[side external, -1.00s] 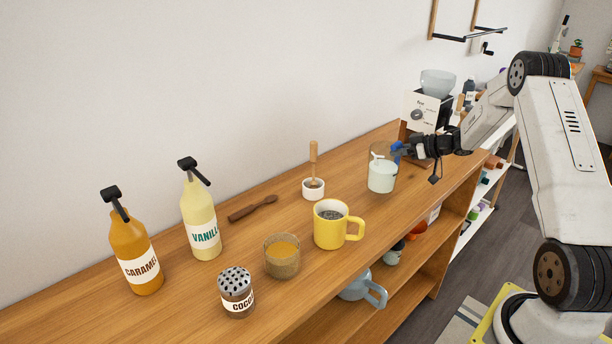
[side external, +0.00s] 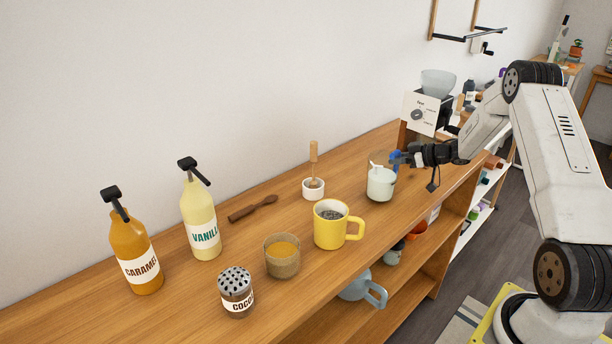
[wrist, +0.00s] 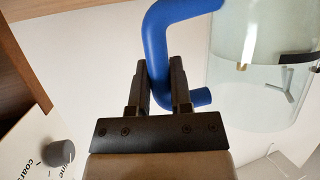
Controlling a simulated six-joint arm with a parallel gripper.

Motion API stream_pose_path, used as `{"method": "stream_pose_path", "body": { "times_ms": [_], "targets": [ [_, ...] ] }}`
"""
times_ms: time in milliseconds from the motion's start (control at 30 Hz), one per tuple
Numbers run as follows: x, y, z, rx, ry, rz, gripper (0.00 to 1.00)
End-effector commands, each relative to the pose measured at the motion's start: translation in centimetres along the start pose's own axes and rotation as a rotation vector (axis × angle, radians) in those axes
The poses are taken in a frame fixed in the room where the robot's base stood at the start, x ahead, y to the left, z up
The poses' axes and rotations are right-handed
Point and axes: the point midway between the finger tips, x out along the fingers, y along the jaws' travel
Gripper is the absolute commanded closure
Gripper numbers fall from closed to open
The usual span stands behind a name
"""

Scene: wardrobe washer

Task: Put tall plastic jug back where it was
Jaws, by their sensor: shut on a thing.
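The tall plastic jug (wrist: 262,95) is clear, with a blue handle (wrist: 157,62), and fills the upper right of the wrist view. My gripper (wrist: 160,85) is shut on that handle, with one finger on each side. In the side view, the blue handle (side external: 396,160) shows at the tip of my gripper (side external: 408,157), over the right part of the wooden counter. A pale, whitish cup-like shape (side external: 381,184) shows just left of the handle. The jug's clear walls are hard to make out there, and I cannot tell whether its base touches the counter.
A coffee grinder (side external: 421,113) stands behind my gripper. A yellow mug (side external: 331,228), a white pot with a wooden-handled tool (side external: 313,187), a brown cup (side external: 282,260) and syrup bottles (side external: 203,222) stand to the left. The counter's front edge is close on the right.

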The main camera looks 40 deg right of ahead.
Motion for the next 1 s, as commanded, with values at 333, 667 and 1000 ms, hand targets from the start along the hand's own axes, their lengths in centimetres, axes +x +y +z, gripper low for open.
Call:
{"method": "stream_pose_path", "body": {
  "times_ms": [333,667,1000],
  "targets": [
    [0.03,0.01,0.04,0.0,0.001,0.0,1.0],
    [0.21,0.02,0.47,0.001,0.001,0.0,1.0],
    [0.25,0.02,0.57,0.0,0.001,0.0,0.33]
  ]
}}
